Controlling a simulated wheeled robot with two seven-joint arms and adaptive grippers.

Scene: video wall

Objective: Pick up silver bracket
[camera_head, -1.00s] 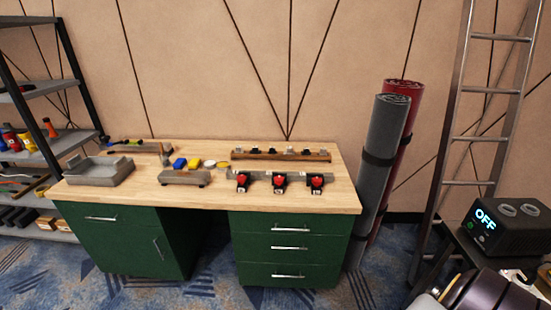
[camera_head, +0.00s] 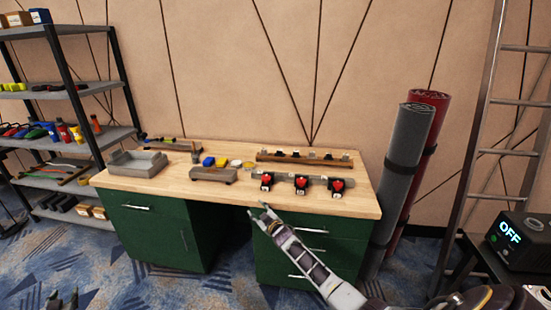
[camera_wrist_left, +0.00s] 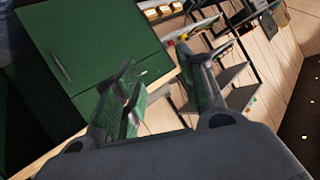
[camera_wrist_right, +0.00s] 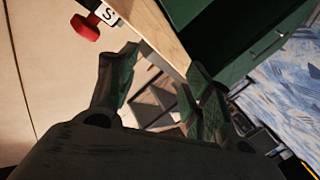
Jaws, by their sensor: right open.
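Several small silver and dark pieces (camera_head: 327,156) stand on a wooden rail at the back right of the workbench; they are too small to tell which is the silver bracket. My right gripper (camera_head: 267,214) is open and empty at the bench's front edge, in front of the red-topped clamps. In the right wrist view its fingers (camera_wrist_right: 158,88) are apart beside the bench edge. My left gripper (camera_head: 62,300) is low at the bottom left, away from the bench. In the left wrist view its fingers (camera_wrist_left: 160,85) are apart with nothing between them.
The wooden bench (camera_head: 330,198) has green drawers below. On it are a grey tray (camera_head: 137,163), a grey block (camera_head: 213,174), blue and yellow items, and a red-topped clamp (camera_head: 301,184) among three. Shelves (camera_head: 75,135) stand left; rolled mats (camera_head: 402,165) and a ladder stand right.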

